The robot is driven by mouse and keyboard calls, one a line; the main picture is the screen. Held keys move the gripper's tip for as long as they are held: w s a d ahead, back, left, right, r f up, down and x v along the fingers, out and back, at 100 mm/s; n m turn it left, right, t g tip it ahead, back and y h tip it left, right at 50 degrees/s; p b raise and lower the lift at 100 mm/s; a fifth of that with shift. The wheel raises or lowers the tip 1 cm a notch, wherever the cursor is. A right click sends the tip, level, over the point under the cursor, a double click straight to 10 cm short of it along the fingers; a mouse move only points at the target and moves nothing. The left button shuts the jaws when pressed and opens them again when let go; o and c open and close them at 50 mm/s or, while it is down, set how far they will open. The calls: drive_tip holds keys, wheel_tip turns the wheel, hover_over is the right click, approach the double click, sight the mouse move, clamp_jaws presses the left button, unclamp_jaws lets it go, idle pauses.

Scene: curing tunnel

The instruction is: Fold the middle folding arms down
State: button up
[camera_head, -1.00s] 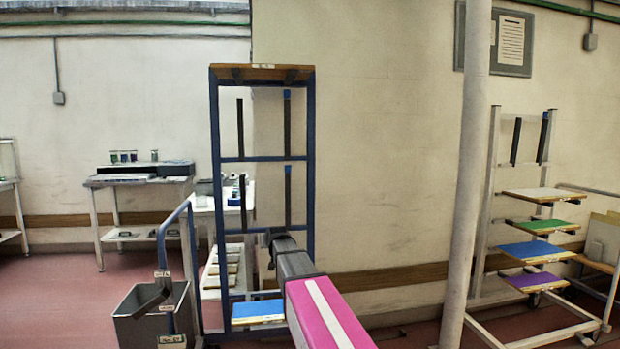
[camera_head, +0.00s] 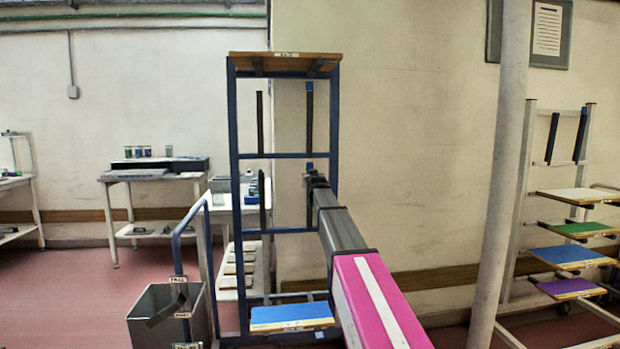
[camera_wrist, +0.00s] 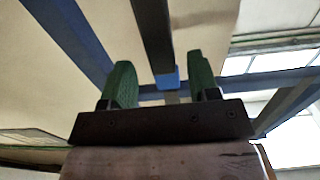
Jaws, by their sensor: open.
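A blue rack (camera_head: 234,130) stands ahead, with dark folding arms upright in two rows. The upper row has a left arm (camera_head: 260,122) and a blue-tipped right arm (camera_head: 309,118). The lower row has a left arm (camera_head: 262,203) and a right arm (camera_head: 309,205), partly hidden by my gripper. My gripper (camera_head: 316,178) is at the top of that lower right arm. In the wrist view my open gripper (camera_wrist: 161,78) has green fingers on either side of a dark bar (camera_wrist: 152,35) with a blue tip (camera_wrist: 168,78). I cannot tell whether they touch.
A wooden board (camera_head: 284,65) tops the rack, and a blue panel (camera_head: 290,316) lies low on it. A grey bin (camera_head: 160,318) stands to the left. A pale pole (camera_head: 503,180) and another rack (camera_head: 526,150) with coloured panels stand to the right.

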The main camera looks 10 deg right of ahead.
drive_tip(key=w, duration=0.5)
drive_tip(key=shift+w, duration=0.35)
drive_tip(key=shift+c, duration=0.3)
